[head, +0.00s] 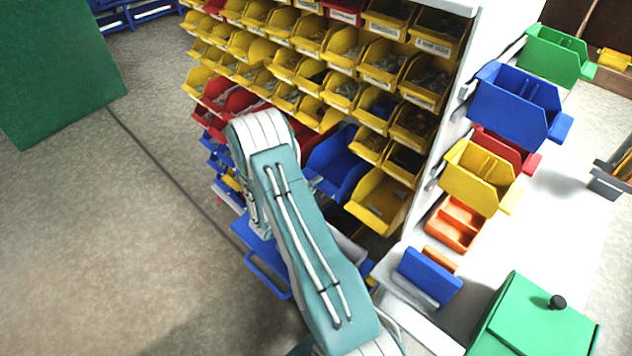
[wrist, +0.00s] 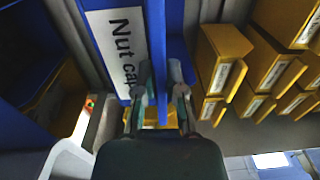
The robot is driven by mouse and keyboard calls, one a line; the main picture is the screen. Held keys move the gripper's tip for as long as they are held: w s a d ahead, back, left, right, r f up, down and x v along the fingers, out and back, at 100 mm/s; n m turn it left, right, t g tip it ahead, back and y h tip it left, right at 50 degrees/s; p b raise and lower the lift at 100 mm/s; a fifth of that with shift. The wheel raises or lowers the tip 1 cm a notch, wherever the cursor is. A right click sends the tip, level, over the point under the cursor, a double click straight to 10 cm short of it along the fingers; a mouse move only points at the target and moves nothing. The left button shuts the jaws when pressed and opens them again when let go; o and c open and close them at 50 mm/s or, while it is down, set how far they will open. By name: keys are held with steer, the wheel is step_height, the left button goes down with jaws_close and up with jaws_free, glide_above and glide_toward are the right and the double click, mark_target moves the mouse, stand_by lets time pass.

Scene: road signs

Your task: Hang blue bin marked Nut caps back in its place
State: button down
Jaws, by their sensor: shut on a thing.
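In the wrist view, a blue bin (wrist: 172,28) carries a white label (wrist: 120,40) of which "Nut cap" can be read; the rest is hidden by my gripper. My gripper (wrist: 163,90) is shut on the bin's blue edge, one finger on each side. In the head view my gripper is hidden behind my arm. A blue shape (head: 268,262) shows low beside my forearm in front of the rack; it may be the held bin, but I cannot tell for sure. Another blue bin (head: 338,160) sits in the rack just right of my arm.
The rack holds rows of yellow bins (head: 310,35), with red and blue ones lower down. Blue (head: 515,100), yellow (head: 475,178) and green (head: 555,55) bins hang on its right side. A green box (head: 535,320) stands at lower right. Floor (head: 100,220) at left is clear.

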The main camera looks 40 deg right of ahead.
stand_by(0.4)
steer(key=c, duration=0.6)
jaws_free()
steer(key=shift+c, duration=0.2)
steer(key=a, duration=1.2)
steer(key=shift+s+f, duration=0.2)
steer(key=shift+s, duration=0.25)
